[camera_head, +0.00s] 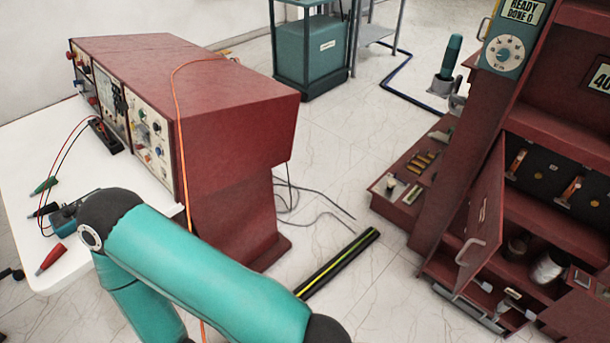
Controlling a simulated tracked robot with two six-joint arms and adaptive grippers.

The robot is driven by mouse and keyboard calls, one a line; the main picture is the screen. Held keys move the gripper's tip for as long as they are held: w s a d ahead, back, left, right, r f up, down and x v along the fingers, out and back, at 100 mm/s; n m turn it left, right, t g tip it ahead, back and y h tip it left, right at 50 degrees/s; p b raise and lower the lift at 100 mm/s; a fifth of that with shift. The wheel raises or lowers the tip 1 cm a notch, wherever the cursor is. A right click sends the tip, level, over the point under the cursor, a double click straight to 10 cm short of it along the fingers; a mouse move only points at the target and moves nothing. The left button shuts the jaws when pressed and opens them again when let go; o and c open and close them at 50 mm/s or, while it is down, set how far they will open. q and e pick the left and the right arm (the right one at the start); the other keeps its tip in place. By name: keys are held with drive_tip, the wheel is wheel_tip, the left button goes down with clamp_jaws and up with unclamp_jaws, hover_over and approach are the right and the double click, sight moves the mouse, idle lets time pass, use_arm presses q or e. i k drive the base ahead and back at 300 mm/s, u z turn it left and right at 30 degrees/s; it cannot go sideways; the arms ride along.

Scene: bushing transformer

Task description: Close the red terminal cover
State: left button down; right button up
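A dark red cabinet (455,130) stands at the right. A red hinged cover (484,212) with a pale handle stands swung open on its front. Terminals with orange parts (516,163) show on a dark panel behind it. Another red panel (580,318) shows at the bottom right, cut off by the frame edge. I cannot tell for sure which of these is the terminal cover. One teal arm of mine crosses the lower left, with its far end out of frame. Neither gripper shows.
A red console (225,110) and white table (60,150) with test leads stand left. An orange cable (181,150) hangs over the console. A dark bar with a yellow stripe (338,263) lies on the floor between console and cabinet. The floor beyond is mostly clear.

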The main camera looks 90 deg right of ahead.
sight(483, 234)
drive_tip(key=u, duration=0.35)
drive_tip(key=i, duration=0.55)
drive_tip(key=z, duration=2.75)
drive_tip(key=i, duration=0.3)
drive_tip(key=z, duration=1.8)
drive_tip(key=k, duration=0.35)
drive_tip(key=z, duration=0.55)
drive_tip(key=i, duration=1.35)
drive_tip(key=u, duration=0.45)
